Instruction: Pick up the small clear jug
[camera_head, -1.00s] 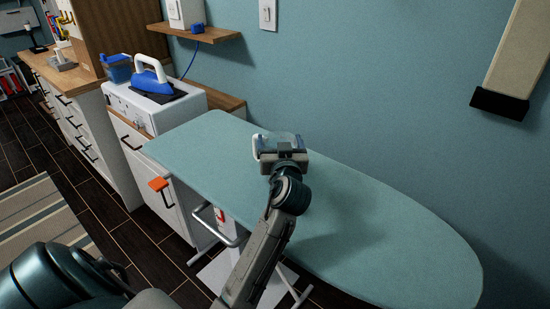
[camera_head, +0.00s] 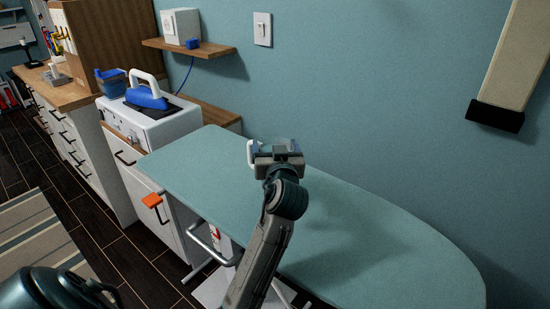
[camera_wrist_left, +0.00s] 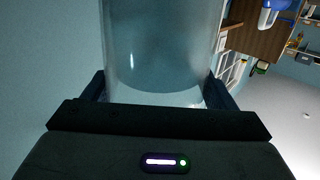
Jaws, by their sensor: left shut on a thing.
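The small clear jug (camera_wrist_left: 165,50) fills the upper middle of the left wrist view, a see-through vessel between the two dark fingers. In the head view only a little of it shows, with a pale handle (camera_head: 251,152) on its left side, behind my left gripper (camera_head: 277,153). My left gripper is shut on the jug, one finger on each side, over the far side of the ironing board (camera_head: 340,225). In the head view the gripper hides most of the jug, and I cannot tell whether its base touches the board.
A blue and white iron (camera_head: 147,92) stands on a white unit left of the board, with a blue container (camera_head: 111,83) beside it. A wooden shelf (camera_head: 190,46) is on the wall behind. The right part of the board is clear.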

